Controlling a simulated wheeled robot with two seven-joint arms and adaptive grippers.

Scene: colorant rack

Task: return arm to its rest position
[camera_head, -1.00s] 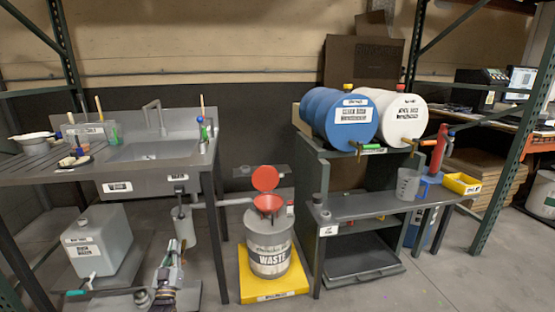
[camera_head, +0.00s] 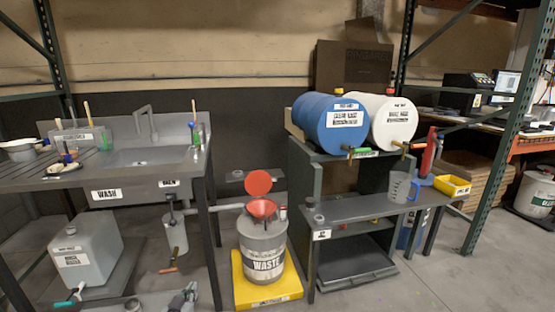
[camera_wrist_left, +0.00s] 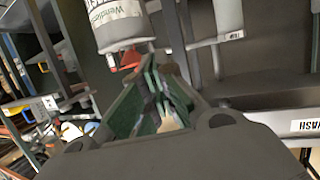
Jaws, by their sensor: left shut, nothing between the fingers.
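My left gripper (camera_head: 188,291) shows at the bottom edge of the head view, low in front of the sink bench and left of the yellow tray under the waste drum. Its fingers are shut with nothing between them and touch no object. In the left wrist view the same gripper (camera_wrist_left: 155,88) points into the scene with its green-faced fingers together. A pale labelled container (camera_wrist_left: 116,22) with a red part shows just beyond the fingers, in a tilted picture. Most of my left arm is cut off by the frame. My right gripper is not in view.
The waste drum (camera_head: 262,248) with a red funnel (camera_head: 262,207) stands on a yellow tray (camera_head: 268,301). The sink bench (camera_head: 100,182) is at left, with a grey container (camera_head: 88,258) below. A rack (camera_head: 300,180) holds a blue drum (camera_head: 318,118) and a white drum (camera_head: 385,120).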

